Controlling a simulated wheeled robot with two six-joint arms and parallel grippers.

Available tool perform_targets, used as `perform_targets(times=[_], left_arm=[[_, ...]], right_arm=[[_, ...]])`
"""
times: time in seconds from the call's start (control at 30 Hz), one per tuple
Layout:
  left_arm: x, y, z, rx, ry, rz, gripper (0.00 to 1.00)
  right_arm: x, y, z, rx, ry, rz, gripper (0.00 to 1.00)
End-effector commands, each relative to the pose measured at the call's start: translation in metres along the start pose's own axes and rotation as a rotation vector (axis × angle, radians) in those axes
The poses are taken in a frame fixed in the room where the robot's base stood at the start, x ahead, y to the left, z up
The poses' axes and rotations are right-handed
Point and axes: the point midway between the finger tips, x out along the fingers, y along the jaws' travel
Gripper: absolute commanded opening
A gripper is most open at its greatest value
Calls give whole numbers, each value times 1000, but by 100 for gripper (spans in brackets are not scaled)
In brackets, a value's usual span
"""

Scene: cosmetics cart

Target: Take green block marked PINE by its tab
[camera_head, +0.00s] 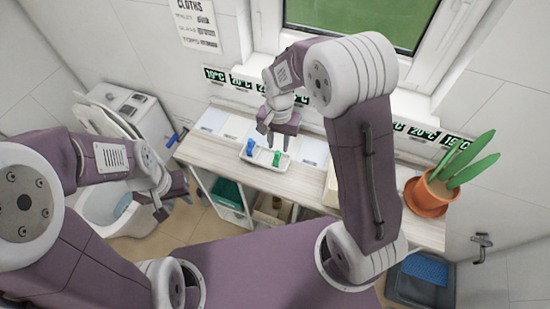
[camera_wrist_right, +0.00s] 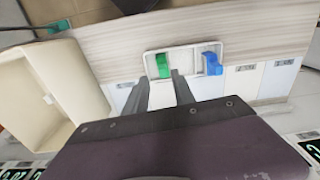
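The green block (camera_head: 276,158) stands in a small white tray (camera_head: 262,164) on the counter, at the tray's right end in the head view. In the right wrist view, the green block (camera_wrist_right: 162,66) is in the left half of the tray (camera_wrist_right: 190,48). Its marking is too small to read. My right gripper (camera_head: 275,145) is above the tray, open and empty. In its wrist view the gripper (camera_wrist_right: 160,78) has its fingertips apart, pointing toward the green block with a gap between. My left gripper (camera_head: 174,207) hangs near the toilet, empty, its fingers apart.
A blue block (camera_head: 250,147) shares the tray, beside the green one. Pale panels (camera_head: 313,151) flank the tray on the counter. A cream bin (camera_wrist_right: 45,95) stands to the left in the wrist view. A potted plant (camera_head: 430,195) is at the counter's right end.

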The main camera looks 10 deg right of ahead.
Motion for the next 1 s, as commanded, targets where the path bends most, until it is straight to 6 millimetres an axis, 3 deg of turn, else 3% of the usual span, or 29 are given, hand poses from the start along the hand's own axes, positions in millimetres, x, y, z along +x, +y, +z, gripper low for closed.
perform_targets(times=[0.13, 0.37, 0.6, 0.87, 0.97, 1.0], left_arm=[[-3, 0, 0, 0, 0, 0, 36], [-6, 0, -1, 0, 0, 0, 36], [-12, 0, -1, 0, 0, 0, 36], [-12, 0, -1, 0, 0, 0, 36], [-12, 0, -1, 0, 0, 0, 36], [-12, 0, -1, 0, 0, 0, 36]], right_arm=[[23, 1, 1, 0, -3, 3, 31], [36, 1, 0, 0, -3, 3, 31], [76, 1, -3, 0, -3, 2, 31], [81, 1, -4, 0, 0, 0, 31], [81, 1, -4, 0, 0, 0, 3], [81, 1, -4, 0, 0, 0, 0]])
